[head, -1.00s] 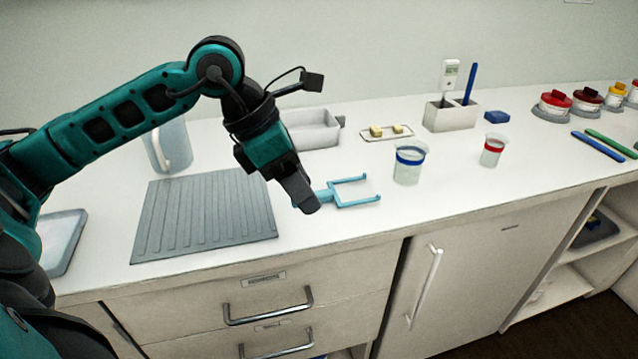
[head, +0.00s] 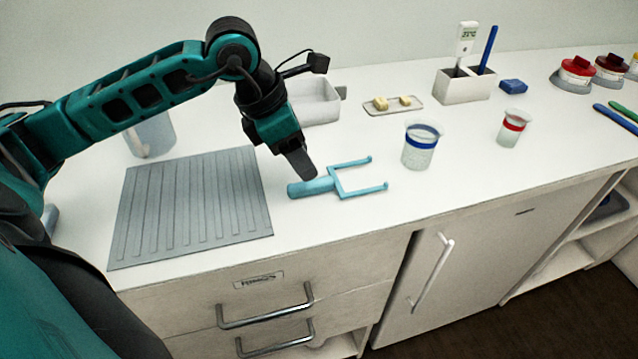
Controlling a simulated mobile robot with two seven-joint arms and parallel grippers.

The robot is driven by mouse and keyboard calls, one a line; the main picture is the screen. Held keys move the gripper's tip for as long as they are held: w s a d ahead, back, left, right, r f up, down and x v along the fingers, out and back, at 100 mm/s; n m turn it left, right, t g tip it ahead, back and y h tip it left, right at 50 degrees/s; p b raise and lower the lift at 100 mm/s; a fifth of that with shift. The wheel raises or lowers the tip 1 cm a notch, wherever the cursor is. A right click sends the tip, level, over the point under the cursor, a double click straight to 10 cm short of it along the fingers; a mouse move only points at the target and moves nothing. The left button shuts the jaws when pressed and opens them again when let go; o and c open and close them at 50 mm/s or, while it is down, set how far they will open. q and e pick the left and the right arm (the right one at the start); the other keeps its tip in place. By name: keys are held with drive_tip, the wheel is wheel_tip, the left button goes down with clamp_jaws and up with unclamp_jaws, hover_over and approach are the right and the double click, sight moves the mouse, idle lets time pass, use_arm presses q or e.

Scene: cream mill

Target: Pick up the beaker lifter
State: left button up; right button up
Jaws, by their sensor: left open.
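The beaker lifter (head: 331,184) is light blue, with a thick round handle at its left end and a two-pronged fork opening to the right. It lies on the white counter to the right of the grey ribbed mat. My left gripper (head: 306,172) points down just behind and above the lifter's handle. It is open, with nothing seen between its fingers, and I cannot tell whether it touches the handle. My right gripper is not in view.
A blue-banded beaker (head: 420,147) stands right of the fork, and a red-banded one (head: 512,128) stands farther right. The ribbed mat (head: 192,207) lies to the left. The counter's front edge is near.

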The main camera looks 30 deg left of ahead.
sight(318, 181)
use_arm(q)
drive_tip(key=x, duration=0.5)
drive_tip(key=shift+w+d+f, duration=0.2)
drive_tip(key=shift+w+f, duration=0.1)
drive_tip(key=shift+f, duration=0.15)
drive_tip(key=shift+f, duration=0.25)
idle(0.3)
clamp_jaws()
idle(0.6)
